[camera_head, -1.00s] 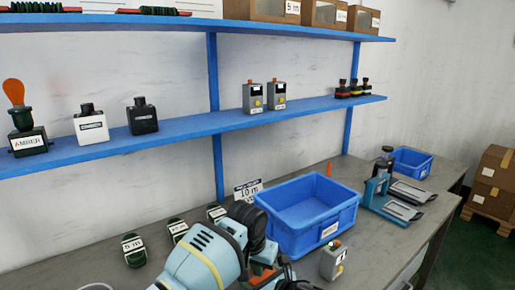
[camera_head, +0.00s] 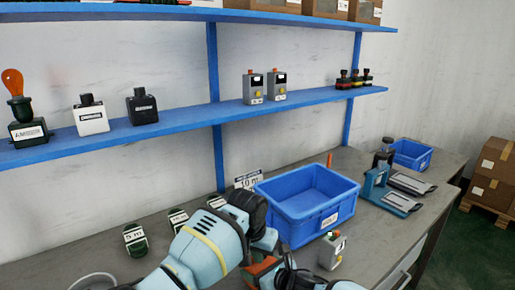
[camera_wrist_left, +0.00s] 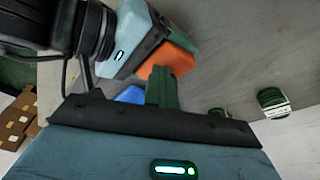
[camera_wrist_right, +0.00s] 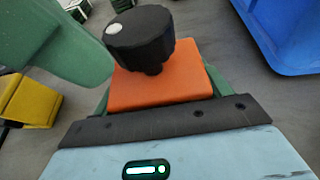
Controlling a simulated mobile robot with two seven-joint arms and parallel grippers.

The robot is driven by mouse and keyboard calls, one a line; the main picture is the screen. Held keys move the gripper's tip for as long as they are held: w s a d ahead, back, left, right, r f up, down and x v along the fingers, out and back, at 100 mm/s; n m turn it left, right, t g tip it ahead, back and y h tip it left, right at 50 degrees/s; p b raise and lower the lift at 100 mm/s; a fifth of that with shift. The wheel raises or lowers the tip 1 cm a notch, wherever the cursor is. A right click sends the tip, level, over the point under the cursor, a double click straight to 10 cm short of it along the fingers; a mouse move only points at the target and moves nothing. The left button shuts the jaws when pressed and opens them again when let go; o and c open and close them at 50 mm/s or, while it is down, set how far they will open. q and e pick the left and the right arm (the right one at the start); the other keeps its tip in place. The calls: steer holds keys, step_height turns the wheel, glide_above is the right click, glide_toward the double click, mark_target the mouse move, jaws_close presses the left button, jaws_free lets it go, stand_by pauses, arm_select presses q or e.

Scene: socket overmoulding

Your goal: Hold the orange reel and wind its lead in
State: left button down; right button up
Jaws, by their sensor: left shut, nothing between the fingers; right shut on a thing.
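The orange reel (camera_wrist_right: 160,88) has a dark round knob (camera_wrist_right: 140,38) on top. My right gripper (camera_wrist_right: 158,80) is shut on the reel, its green fingers at the sides. The reel shows partly in the head view (camera_head: 262,269), low in the middle between my arms, and in the left wrist view (camera_wrist_left: 178,60). My left gripper (camera_wrist_left: 166,72) is shut and empty, its green fingers in front of the reel in that view. Whether they touch it or the knob, I cannot tell. I cannot make out the lead.
A blue bin (camera_head: 304,203) stands behind my arms, with a small grey device (camera_head: 332,251) in front of it. Several green-black labelled pieces (camera_head: 135,239) stand left. A blue-and-grey fixture (camera_head: 384,185) is at right. A blue shelf (camera_head: 190,132) runs above the bench.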

arm_select(q)
steer(key=shift+w+a, duration=0.3)
steer(key=shift+a, duration=0.15)
steer(key=shift+w+a, duration=0.2)
steer(key=shift+a, duration=0.35)
steer(key=shift+w+a+r, duration=0.1)
steer(key=shift+w+a, duration=0.2)
steer(key=shift+w, duration=0.05)
stand_by(0.5)
steer(key=shift+s+a, duration=0.25)
steer(key=shift+s, duration=0.05)
steer(key=v, duration=0.5)
steer(key=shift+w+d+r, duration=0.3)
steer(key=shift+w+r, duration=0.05)
stand_by(0.3)
